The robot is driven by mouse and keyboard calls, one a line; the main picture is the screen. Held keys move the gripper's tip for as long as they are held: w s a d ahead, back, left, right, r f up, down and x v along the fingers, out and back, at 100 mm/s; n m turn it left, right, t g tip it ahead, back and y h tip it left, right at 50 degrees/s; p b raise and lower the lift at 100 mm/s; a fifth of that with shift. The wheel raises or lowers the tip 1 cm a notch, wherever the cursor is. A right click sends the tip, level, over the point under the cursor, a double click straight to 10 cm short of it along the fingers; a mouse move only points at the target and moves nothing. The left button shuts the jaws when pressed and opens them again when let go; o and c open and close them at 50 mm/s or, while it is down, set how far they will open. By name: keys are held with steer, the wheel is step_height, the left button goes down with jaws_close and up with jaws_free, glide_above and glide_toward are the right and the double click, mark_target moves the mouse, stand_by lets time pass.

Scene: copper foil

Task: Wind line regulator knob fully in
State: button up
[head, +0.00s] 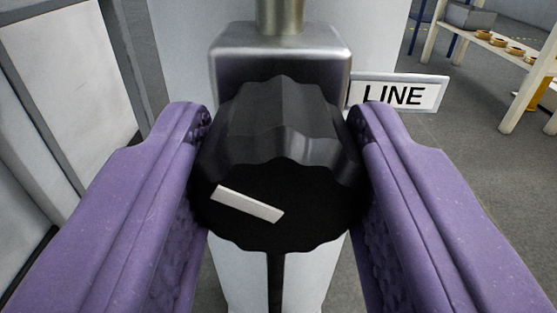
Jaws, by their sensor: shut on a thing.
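The line regulator knob (285,140) is black and fluted, in the middle of the head view. Its front face carries a white bar mark that slants down to the right. Behind it is a metal regulator body (280,55), with a LINE label (398,94) at its right. My gripper (280,165) has purple fingers on the left and right sides of the knob and is shut on it. The inner finger pads are textured and partly hidden against the knob.
A white post or panel (185,55) stands behind the regulator. Pale cabinet panels (65,95) are close on the left. A shelf (500,50) with several small round items stands at the back right. Grey floor (470,160) is open at the right.

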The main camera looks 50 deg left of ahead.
steer(key=m, duration=0.5)
steer(key=shift+d+m, duration=0.1)
steer(key=shift+m, duration=0.2)
steer(key=m, duration=0.5)
steer(key=shift+m, duration=0.4)
steer(key=shift+f, duration=0.1)
steer(key=o, duration=1)
steer(key=shift+o, duration=0.2)
steer(key=p+v, duration=0.3)
steer(key=v, duration=0.4)
steer(key=shift+s+d, duration=0.25)
steer(key=shift+d, duration=0.05)
